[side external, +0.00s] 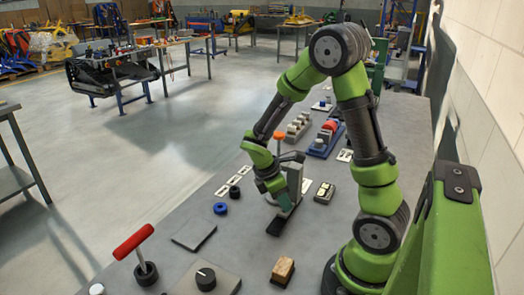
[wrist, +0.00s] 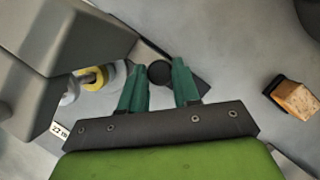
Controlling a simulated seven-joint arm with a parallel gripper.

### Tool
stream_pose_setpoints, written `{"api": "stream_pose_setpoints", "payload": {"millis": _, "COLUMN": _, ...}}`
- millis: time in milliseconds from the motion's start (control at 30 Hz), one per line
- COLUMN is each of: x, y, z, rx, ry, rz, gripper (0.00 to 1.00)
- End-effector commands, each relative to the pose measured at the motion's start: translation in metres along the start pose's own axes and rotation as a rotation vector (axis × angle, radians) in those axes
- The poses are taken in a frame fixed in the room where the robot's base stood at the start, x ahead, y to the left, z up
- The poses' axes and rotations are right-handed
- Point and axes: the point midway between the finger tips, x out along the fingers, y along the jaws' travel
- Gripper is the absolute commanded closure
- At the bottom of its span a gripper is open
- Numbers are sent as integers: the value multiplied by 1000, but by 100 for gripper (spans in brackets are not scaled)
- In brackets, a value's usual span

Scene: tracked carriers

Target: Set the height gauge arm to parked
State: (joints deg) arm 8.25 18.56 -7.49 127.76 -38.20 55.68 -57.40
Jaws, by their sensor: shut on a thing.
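The height gauge (side external: 295,180) appears to be the grey upright column on a dark base (side external: 278,226) near the middle of the bench. Its grey body (wrist: 70,40) fills the upper left of the wrist view. My gripper (side external: 284,203) is low in front of the column, and its teal fingers (wrist: 160,82) stand on either side of a dark round knob (wrist: 159,72). The gripper is shut on this knob, which seems to be on the gauge arm. The rest of the arm and its setting are hidden by the fingers and the column.
A wooden-topped block (side external: 283,270), a black dial (side external: 206,279), a red T-handle (side external: 133,241) and a flat grey plate (side external: 194,233) lie toward the front. A blue ring (side external: 220,208) is to the left. A small dark box (side external: 324,192) stands to the right.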

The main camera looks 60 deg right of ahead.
Motion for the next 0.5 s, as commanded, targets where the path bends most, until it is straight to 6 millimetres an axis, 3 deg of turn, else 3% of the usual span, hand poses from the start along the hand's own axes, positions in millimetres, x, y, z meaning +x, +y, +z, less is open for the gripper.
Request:
{"api": "stream_pose_setpoints", "payload": {"millis": 267, "x": -3, "y": -6, "z": -6, "rx": -4, "ry": 1, "rz": 1, "gripper": 100}}
{"api": "stream_pose_setpoints", "payload": {"millis": 500, "x": -20, "y": -48, "z": -46, "rx": -10, "ry": 2, "rz": 4, "gripper": 100}}
